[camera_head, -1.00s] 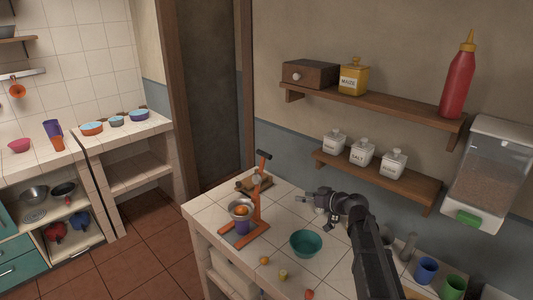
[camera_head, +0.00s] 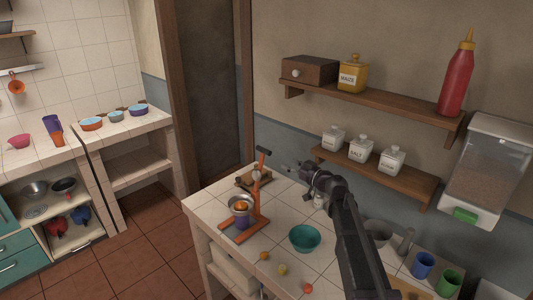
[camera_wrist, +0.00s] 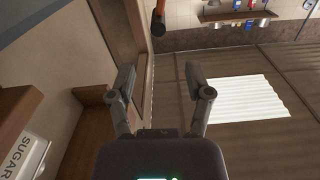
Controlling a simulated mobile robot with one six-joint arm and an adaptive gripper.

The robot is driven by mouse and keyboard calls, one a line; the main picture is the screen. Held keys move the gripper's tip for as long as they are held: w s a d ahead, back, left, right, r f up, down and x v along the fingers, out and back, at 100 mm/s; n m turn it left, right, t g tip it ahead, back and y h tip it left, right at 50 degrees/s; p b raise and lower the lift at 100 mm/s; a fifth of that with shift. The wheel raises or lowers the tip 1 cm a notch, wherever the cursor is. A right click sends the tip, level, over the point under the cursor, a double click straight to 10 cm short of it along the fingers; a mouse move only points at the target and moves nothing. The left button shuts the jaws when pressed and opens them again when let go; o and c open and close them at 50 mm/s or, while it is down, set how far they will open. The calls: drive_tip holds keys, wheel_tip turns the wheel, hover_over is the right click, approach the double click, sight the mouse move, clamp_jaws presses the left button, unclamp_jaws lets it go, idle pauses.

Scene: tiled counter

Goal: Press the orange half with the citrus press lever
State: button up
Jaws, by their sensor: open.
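The orange citrus press (camera_head: 257,207) stands upright on the tiled counter. Its lever (camera_head: 262,162) is raised, with a dark grip at the top. The orange half (camera_head: 242,205) sits in the press bowl, above a purple cup (camera_head: 242,222). My gripper (camera_head: 288,167) is open and empty, just right of the lever's upper end and apart from it. In the wrist view my gripper (camera_wrist: 160,76) has its two fingers spread, and a dark-tipped orange bar, likely the lever (camera_wrist: 159,18), shows beyond them at the top. The bowl is out of the wrist view.
A teal bowl (camera_head: 305,238) stands right of the press, with small fruits (camera_head: 282,270) near the front edge. The lower shelf (camera_head: 375,180) with white jars is close to my arm.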

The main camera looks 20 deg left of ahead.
sight(265, 152)
drive_tip(key=x, duration=1.3)
drive_tip(key=shift+a, duration=0.25)
